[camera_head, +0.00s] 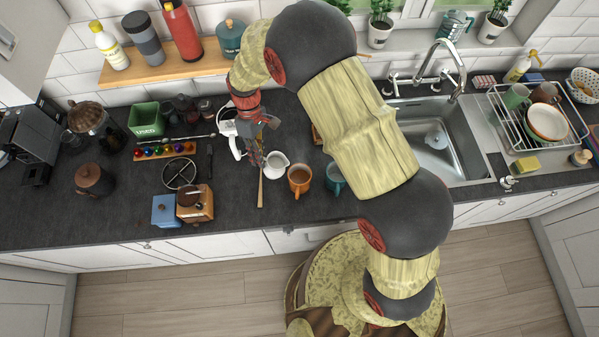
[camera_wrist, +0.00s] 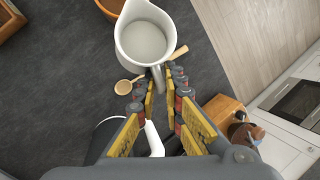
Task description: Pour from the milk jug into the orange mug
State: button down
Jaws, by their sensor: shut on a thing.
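The white milk jug (camera_head: 277,165) stands near the middle of the worktop and looks upright. In the wrist view the jug (camera_wrist: 123,52) shows pale liquid inside, with its spout pointing away from me. My gripper (camera_head: 262,152) is at the jug's left side; in the wrist view its fingers (camera_wrist: 163,88) are closed around the jug's handle. I cannot tell whether the jug's base touches the worktop. The orange mug (camera_head: 299,188) stands just right of the jug with brown content in it. A part of it shows at the top edge of the wrist view (camera_wrist: 112,5).
A teal mug (camera_head: 334,183) stands right of the orange mug. A wooden spoon (camera_head: 260,192) lies beside the jug. A white kettle (camera_head: 237,147) is close behind my gripper. A wooden grinder (camera_head: 196,207) is at the left. The sink (camera_head: 437,150) is at the right.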

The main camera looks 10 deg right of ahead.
aim_at(270, 161)
jog(key=shift+s+d+r+t+y+b, duration=0.15)
jog(key=shift+d+r+y, duration=0.2)
jog(key=shift+r, duration=0.25)
jog(key=shift+s+d+r+t+y+b, duration=0.15)
jog(key=shift+d+r+y, duration=0.2)
jog(key=shift+r, duration=0.2)
jog(key=d+r+y+b, duration=0.1)
jog(key=b, duration=0.1)
jog(key=s+d+r+t+y+b, duration=0.1)
jog(key=d+b, duration=0.1)
jog(key=shift+n+y+b, duration=0.3)
jog(key=shift+n+y, duration=0.1)
jog(key=shift+s+d+r+y+b, duration=0.1)
jog(key=shift+d+r+y+b, duration=0.2)
jog(key=shift+y+b, duration=0.3)
jog(key=shift+r, duration=0.25)
jog(key=shift+s+d+r+t+y+b, duration=0.1)
jog(key=shift+d+r+t+y+b, duration=0.15)
jog(key=shift+b, duration=0.25)
jog(key=shift+s+d+f+n+t+y+b, duration=0.1)
jog(key=shift+d+f+n+t+y+b, duration=0.15)
jog(key=shift+y+b, duration=0.6)
dwell(0.6)
